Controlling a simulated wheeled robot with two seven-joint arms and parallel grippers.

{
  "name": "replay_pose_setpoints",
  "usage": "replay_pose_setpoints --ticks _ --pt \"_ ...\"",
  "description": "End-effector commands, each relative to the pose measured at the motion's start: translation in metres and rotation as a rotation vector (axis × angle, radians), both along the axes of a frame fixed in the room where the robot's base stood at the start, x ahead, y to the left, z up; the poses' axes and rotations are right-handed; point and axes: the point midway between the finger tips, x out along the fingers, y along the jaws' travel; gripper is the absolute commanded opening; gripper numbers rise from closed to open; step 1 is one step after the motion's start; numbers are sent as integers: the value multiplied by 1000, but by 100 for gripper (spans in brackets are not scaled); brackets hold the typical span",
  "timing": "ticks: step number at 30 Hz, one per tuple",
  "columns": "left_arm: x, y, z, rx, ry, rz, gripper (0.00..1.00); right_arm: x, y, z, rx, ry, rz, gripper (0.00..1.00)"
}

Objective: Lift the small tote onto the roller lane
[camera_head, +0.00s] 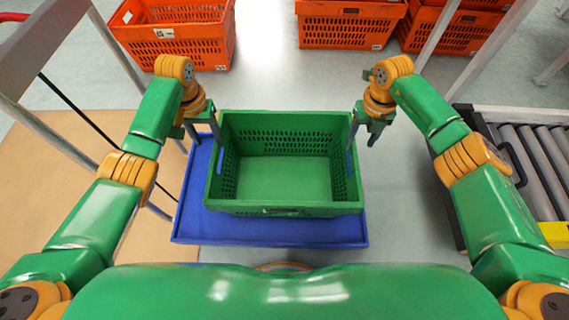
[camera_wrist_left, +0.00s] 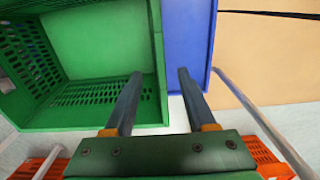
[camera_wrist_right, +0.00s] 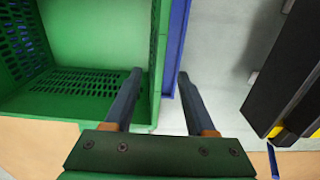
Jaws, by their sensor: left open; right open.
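The small green tote (camera_head: 285,211) sits upright and empty on a blue platform (camera_head: 270,232) in front of me. My left gripper (camera_head: 204,134) is open at the tote's left wall, one finger over the inside and one outside. The left wrist view shows that wall (camera_wrist_left: 158,55) between the fingers (camera_wrist_left: 160,85). My right gripper (camera_head: 363,136) is open at the right wall in the same way. The right wrist view shows the wall (camera_wrist_right: 157,60) between its fingers (camera_wrist_right: 160,85). Contact with the walls cannot be told. The roller lane (camera_head: 535,160) is at the right.
Orange totes stand at the back left (camera_head: 180,40), back middle (camera_head: 345,30) and back right (camera_head: 455,35). Grey posts (camera_head: 118,50) rise at the left of the blue platform. A strip of bare floor (camera_head: 410,200) separates the platform from the roller lane.

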Motion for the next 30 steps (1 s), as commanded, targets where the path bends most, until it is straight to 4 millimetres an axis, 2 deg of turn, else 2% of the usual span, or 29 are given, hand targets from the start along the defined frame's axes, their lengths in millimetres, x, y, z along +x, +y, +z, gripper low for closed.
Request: replay_pose_setpoints --ticks 4,10,15,26,29,30 --pt "0 0 -11 0 3 0 56 -1 0 -11 2 4 -3 56" --pt "-1 0 -45 0 6 0 56 -1 1 -45 2 3 -3 56" --pt "0 -1 -65 -1 4 0 56 0 1 -65 4 2 -2 56" --pt "0 0 -72 0 0 0 56 0 1 -71 2 0 0 56" --pt "0 0 -72 0 0 0 35 0 1 -71 2 0 0 34" --pt "0 0 -72 0 0 0 24 0 1 -71 2 0 0 23"
